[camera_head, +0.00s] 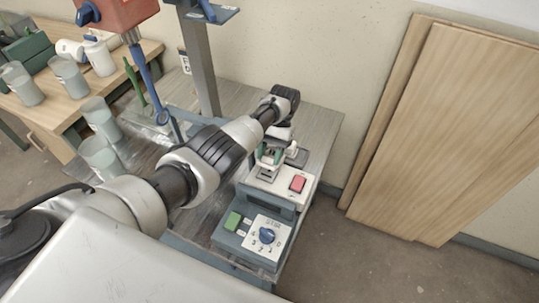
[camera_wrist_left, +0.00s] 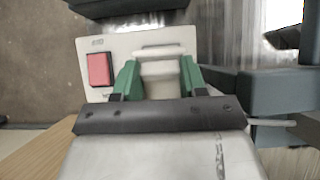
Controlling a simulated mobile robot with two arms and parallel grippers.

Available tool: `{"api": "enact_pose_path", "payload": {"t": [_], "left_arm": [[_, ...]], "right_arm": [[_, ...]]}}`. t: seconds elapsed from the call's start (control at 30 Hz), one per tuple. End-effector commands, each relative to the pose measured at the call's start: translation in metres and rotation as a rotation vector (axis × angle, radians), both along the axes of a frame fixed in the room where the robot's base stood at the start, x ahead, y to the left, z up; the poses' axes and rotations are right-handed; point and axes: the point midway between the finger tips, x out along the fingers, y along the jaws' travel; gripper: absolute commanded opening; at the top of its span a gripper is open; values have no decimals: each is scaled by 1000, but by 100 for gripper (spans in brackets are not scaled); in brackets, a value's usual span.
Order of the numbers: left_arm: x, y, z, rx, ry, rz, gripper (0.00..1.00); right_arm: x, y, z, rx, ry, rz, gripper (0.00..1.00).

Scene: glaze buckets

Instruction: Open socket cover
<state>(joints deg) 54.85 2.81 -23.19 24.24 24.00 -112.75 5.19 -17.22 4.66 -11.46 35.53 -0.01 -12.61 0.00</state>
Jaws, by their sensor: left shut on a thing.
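The socket cover (camera_wrist_left: 160,82) is a pale, light-coloured piece on the white panel (camera_wrist_left: 125,45) beside a red switch (camera_wrist_left: 99,69). In the wrist view it lies between the green fingers of my left gripper (camera_wrist_left: 157,85), which is shut on it. A pale bar crosses just beyond it. My right gripper is not in view.
A lower control box has a green button (camera_head: 232,221) and a blue dial (camera_head: 267,236). A red mixer head (camera_head: 115,14) with a blue shaft and a grey post (camera_head: 202,65) stand behind my arm. Grey buckets (camera_head: 99,155) are at left. Wooden boards (camera_head: 455,130) lean at right.

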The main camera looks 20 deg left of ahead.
Motion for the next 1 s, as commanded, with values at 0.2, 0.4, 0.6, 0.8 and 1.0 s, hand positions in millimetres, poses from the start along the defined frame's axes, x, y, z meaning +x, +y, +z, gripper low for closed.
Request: {"api": "enact_pose_path", "payload": {"t": [0.2,0.4,0.6,0.8,1.0], "left_arm": [[0,0,0,0,-2,0,68],[0,0,0,0,-1,0,68],[8,0,8,0,-4,0,68],[28,-1,34,0,-4,1,68],[40,-2,51,0,-3,1,68]], "right_arm": [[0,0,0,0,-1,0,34],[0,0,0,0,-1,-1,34],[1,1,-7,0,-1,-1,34],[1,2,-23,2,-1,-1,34],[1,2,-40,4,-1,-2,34]]}}
